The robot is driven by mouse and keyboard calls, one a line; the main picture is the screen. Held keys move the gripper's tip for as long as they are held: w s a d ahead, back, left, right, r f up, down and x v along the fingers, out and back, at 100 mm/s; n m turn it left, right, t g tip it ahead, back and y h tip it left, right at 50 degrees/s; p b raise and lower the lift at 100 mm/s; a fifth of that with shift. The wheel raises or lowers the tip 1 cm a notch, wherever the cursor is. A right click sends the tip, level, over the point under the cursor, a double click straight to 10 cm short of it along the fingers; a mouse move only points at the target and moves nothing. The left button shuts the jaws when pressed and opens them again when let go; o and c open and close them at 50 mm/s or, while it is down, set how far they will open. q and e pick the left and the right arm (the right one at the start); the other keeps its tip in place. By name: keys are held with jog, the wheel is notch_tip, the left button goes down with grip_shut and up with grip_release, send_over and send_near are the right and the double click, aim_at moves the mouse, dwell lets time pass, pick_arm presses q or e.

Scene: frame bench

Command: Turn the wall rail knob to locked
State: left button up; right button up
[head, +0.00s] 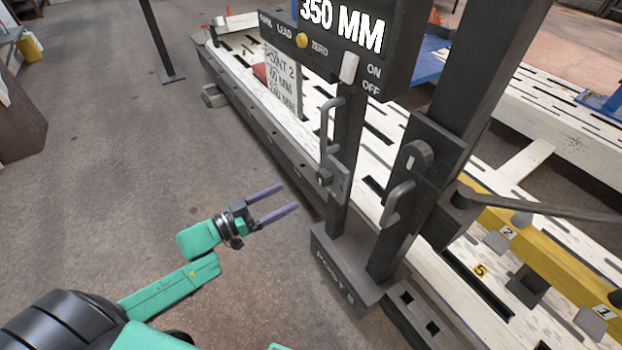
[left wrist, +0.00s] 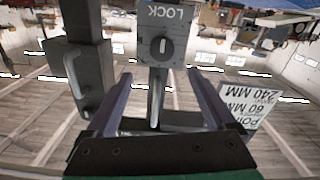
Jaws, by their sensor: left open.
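My left gripper (head: 290,197) is open and empty, its two purple fingers apart, left of the thin dark post. On that post a small grey knob (head: 324,178) sits on a plate below an upright grey handle (head: 328,125). In the left wrist view, which is upside down, a knob (left wrist: 162,46) sits on a grey plate (left wrist: 148,30) marked LOCK, beyond and between the open fingers, not touched. Its pointer looks roughly in line with the post. A second knob (head: 415,155) is on the thicker post, above another handle (head: 398,204). Which one is the wall rail knob cannot be told.
A display box (head: 345,38) reading 350 MM, with a yellow button and a white switch, tops the thin post. A white slotted bench (head: 235,62) runs behind. A POINT 2 sign (head: 284,78) stands on it.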

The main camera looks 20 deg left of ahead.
aim_at(320, 179)
pick_arm(q)
jog(key=x, duration=1)
jog(key=shift+w+f+b, duration=0.15)
jog(key=shift+w+b, duration=0.05)
jog(key=shift+b, duration=0.15)
jog(key=shift+w+d, duration=0.15)
pick_arm(e)
jog(key=shift+w+d+f, duration=0.15)
jog(key=shift+w+f, duration=0.05)
jog(key=shift+w, duration=0.35)
jog(key=shift+w+d+f, duration=0.15)
jog(key=shift+w+f, duration=0.05)
jog(key=shift+w, duration=0.3)
pick_arm(q)
jog(key=shift+c, duration=0.9)
jog(key=c, duration=1.2)
pick_arm(e)
jog(key=shift+s, duration=0.2)
